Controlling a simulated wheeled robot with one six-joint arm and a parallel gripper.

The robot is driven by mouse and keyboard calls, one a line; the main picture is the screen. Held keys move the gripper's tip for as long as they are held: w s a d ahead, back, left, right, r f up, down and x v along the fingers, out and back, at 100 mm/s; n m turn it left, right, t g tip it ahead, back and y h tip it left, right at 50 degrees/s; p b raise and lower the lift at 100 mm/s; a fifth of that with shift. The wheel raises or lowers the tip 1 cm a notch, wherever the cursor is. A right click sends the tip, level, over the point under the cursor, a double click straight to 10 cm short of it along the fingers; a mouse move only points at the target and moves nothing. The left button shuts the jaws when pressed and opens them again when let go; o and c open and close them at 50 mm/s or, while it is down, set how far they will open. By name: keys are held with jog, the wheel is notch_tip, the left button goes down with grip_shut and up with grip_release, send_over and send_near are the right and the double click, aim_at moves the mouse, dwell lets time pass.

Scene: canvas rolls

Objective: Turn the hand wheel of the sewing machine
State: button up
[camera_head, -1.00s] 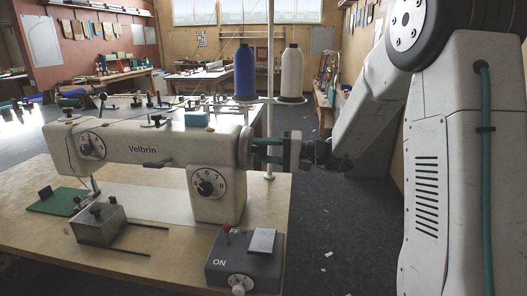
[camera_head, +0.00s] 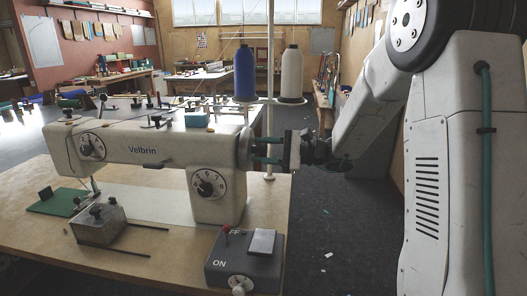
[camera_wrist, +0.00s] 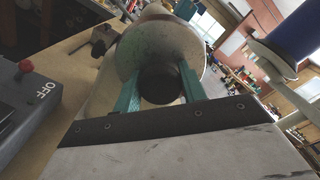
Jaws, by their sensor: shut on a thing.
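The white sewing machine (camera_head: 165,148) marked Velbrin stands on the wooden table. Its hand wheel (camera_head: 244,148) is at the right end of the body. In the wrist view the hand wheel (camera_wrist: 150,45) is a large worn pale disc with a dark round hub (camera_wrist: 160,85) facing me. My gripper (camera_head: 256,151) reaches in from the right with teal fingers. In the wrist view my gripper (camera_wrist: 161,80) has one finger on each side of the hub and is shut on the wheel there. The exact contact is partly hidden.
A grey switch box (camera_head: 244,263) with a red toggle and ON/OFF marks sits at the table's front right. Blue (camera_head: 244,72) and white (camera_head: 291,72) thread cones stand behind the wheel, near a thin upright pole (camera_head: 270,120). Floor to the right is mostly clear.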

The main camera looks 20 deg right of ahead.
jog(key=shift+m, duration=1.6)
jog(key=o, duration=1)
jog(key=shift+c, duration=0.2)
jog(key=v, duration=0.7)
jog(key=shift+s+d, duration=0.2)
jog(key=shift+d, duration=0.15)
